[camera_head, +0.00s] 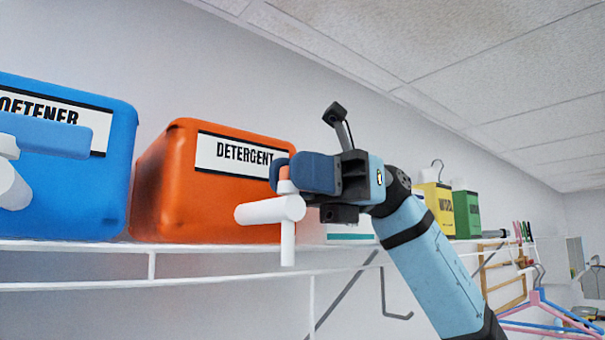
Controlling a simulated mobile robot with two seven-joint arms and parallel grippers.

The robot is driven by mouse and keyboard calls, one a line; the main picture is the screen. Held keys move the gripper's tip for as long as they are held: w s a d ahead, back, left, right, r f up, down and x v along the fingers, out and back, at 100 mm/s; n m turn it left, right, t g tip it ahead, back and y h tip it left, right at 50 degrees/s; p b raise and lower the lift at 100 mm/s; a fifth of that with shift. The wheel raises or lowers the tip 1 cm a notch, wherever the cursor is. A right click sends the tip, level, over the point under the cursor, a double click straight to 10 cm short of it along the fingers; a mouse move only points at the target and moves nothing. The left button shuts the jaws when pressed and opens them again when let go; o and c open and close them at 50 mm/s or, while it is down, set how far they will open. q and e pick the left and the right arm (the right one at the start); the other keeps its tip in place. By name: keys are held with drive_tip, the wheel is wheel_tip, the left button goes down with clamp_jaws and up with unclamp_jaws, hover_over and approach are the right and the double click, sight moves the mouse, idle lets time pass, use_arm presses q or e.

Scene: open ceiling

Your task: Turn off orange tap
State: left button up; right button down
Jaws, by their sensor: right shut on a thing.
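An orange detergent container (165,190) stands on a white wire shelf, its label reading DETERGENT. Its white tap (270,211) sticks out at the front right, with a spout pointing down. An orange tap handle (284,182) shows just above the white body. My right gripper (290,175) is at the handle, coming in from the right, with its dark blue fingers shut on it. The fingers hide part of the handle. My left gripper is not in view.
A blue softener container (115,190) with a white tap and blue handle (50,135) stands to the left. The wire shelf (100,247) runs beneath. Yellow (438,200) and green (466,214) boxes stand farther right. Pink and blue hangers (550,310) hang at the lower right.

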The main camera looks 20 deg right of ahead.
drive_tip(key=shift+n+g, duration=0.3)
drive_tip(key=shift+g, duration=0.1)
drive_tip(key=shift+n+g+h, duration=0.3)
drive_tip(key=shift+g+h, duration=0.1)
drive_tip(key=c, duration=0.8)
unclamp_jaws()
drive_tip(key=shift+w, duration=0.1)
drive_tip(key=shift+r+b, duration=0.35)
drive_tip(key=shift+r, duration=9.65)
